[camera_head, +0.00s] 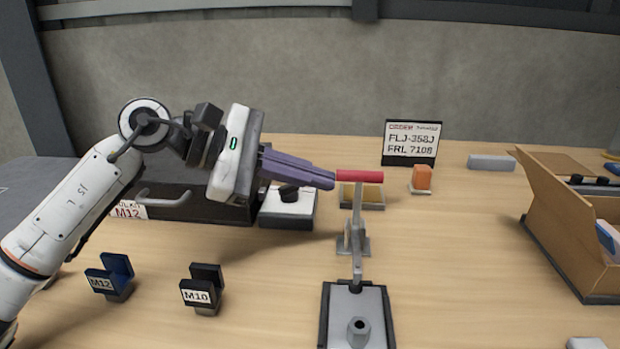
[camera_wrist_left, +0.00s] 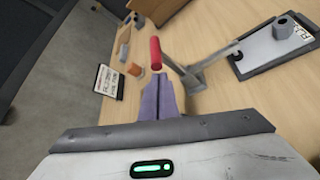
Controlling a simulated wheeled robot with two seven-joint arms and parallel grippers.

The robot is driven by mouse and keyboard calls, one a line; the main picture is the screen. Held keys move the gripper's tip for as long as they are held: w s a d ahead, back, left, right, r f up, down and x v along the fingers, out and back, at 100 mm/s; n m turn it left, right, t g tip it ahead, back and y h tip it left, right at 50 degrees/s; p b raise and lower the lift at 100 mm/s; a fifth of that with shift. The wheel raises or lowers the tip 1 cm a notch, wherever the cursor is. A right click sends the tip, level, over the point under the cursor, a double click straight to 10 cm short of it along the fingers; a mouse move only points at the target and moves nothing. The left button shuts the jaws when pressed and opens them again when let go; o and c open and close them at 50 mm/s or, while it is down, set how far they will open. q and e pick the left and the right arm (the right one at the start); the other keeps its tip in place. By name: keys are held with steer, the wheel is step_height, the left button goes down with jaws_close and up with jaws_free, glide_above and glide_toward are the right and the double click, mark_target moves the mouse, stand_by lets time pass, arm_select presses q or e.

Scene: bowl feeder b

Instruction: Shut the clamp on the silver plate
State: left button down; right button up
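The clamp has a red handle grip (camera_head: 360,176) on top of a grey upright lever, and its base (camera_head: 353,243) stands on the table behind the silver plate (camera_head: 341,309). Its grey arm reaches to the plate's far edge. A hex piece (camera_head: 358,332) stands on the plate. My left gripper (camera_head: 331,181) has its purple fingers together, tips at the left end of the red grip. In the left wrist view the fingertips (camera_wrist_left: 158,84) lie close to the red grip (camera_wrist_left: 155,53), not around it; I cannot tell whether they touch. My right gripper is not in view.
Two label holders, blue M12 (camera_head: 111,277) and black M10 (camera_head: 204,289), stand at the front left. A black-and-white box (camera_head: 287,207) lies beneath the left fingers. A sign (camera_head: 411,143) and an orange block (camera_head: 422,177) stand behind. An open carton (camera_head: 565,235) is at the right.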

arm_select(q)
steer(key=shift+s+r, duration=0.1)
steer(key=shift+r, duration=0.05)
steer(key=s+f+v, duration=0.1)
steer(key=v, duration=0.8)
steer(key=shift+a+b, duration=0.3)
steer(key=shift+a, duration=0.2)
steer(key=shift+s, duration=0.1)
